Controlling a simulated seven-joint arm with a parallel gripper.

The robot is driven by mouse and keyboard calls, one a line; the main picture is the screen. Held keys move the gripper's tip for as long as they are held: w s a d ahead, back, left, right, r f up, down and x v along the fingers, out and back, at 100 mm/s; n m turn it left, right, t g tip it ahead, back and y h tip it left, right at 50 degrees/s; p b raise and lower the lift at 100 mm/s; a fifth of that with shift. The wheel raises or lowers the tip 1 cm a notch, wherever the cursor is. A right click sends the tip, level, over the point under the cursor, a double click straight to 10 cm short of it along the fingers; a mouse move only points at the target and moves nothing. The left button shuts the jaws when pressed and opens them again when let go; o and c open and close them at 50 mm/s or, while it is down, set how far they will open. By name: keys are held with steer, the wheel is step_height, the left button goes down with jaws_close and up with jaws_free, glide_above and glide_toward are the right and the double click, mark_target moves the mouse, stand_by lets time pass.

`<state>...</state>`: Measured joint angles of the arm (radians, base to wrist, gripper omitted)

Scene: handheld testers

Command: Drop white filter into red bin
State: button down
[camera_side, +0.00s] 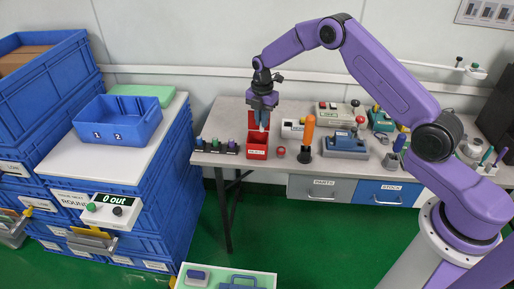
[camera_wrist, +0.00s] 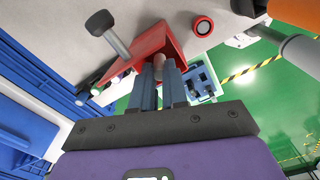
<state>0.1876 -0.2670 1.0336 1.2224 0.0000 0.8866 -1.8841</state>
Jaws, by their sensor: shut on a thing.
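The red bin (camera_side: 257,152) stands at the front left edge of the grey bench, with a taller red back panel. It also shows in the wrist view (camera_wrist: 152,42), beyond my fingers. My gripper (camera_side: 262,118) points down above the bin's opening, in front of the red panel. Its fingers (camera_wrist: 172,72) are shut on the white filter (camera_wrist: 187,59), a small rounded piece that looks pinkish-grey in the wrist view. In the side view only its pale lower end (camera_side: 262,128) shows, above the bin. The fingers hide the rest of the filter.
A rack with dark, coloured-top pieces (camera_side: 216,147) stands left of the bin. A small red round piece (camera_side: 281,151) and an orange-handled tool (camera_side: 308,134) stand to the right. A blue crate (camera_side: 120,122) sits on the white-topped stack further left.

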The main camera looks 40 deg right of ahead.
steer(key=shift+f, duration=1.5)
steer(key=c, duration=1.1)
jaws_free()
step_height(320, 180, up, 18)
steer(key=shift+f, duration=0.25)
